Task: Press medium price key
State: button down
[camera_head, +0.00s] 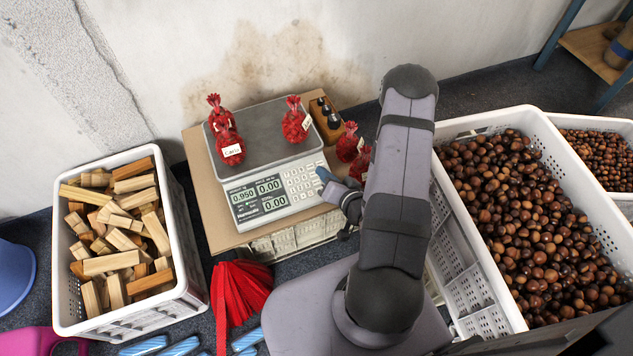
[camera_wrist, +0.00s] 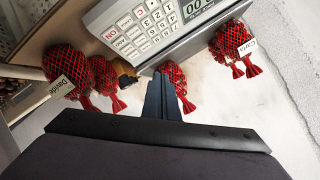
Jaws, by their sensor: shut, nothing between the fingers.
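The price scale (camera_head: 258,203) stands on a cardboard-coloured board, its display reading 0.950, 0.00 and 0.00. Its keypad (camera_head: 299,183) has pale keys; it also shows upside down in the wrist view (camera_wrist: 138,28). I cannot tell which key is the medium price key. My gripper (camera_head: 325,176) is shut and empty at the keypad's right edge. In the wrist view its dark fingertips (camera_wrist: 161,80) lie just beyond the keys' edge; contact with a key cannot be made out. Red net bags (camera_head: 228,146) lie on the scale's pan, one labelled Carla.
More red net bags (camera_head: 347,146) stand right of the scale, one labelled Davide in the wrist view. A crate of wood blocks (camera_head: 62,270) is left, a chestnut crate (camera_head: 520,300) right. Red nets (camera_head: 240,290) hang in front.

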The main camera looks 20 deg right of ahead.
jog(key=b, duration=0.5)
send_over(320, 182)
jog(key=s+a, duration=0.1)
jog(key=s, duration=0.2)
notch_tip(320, 182, down, 6)
jog(key=shift+f, duration=0.1)
jog(key=shift+w+f+b, duration=0.35)
jog(key=shift+f+b, duration=0.4)
jog(key=shift+f, duration=0.15)
jog(key=shift+f, duration=0.15)
dwell(0.6)
jog(key=shift+w+f, duration=0.1)
jog(key=shift+f, duration=0.1)
jog(key=shift+w+f+b, duration=0.1)
jog(key=shift+f+b, duration=0.25)
jog(key=shift+b, duration=0.05)
dwell(0.7)
jog(key=shift+r, duration=0.1)
jog(key=shift+s+r+p, duration=0.25)
jog(key=shift+r+p, duration=0.4)
jog(key=shift+p, duration=0.05)
jog(key=shift+r, duration=0.1)
jog(key=shift+s+r+p, duration=0.25)
jog(key=shift+r+p, duration=0.5)
jog(key=shift+s+r+p, duration=0.3)
jog(key=shift+r+p, duration=0.45)
jog(key=shift+r, duration=0.05)
jog(key=shift+s+r+p, duration=0.25)
jog(key=shift+r+p, duration=0.5)
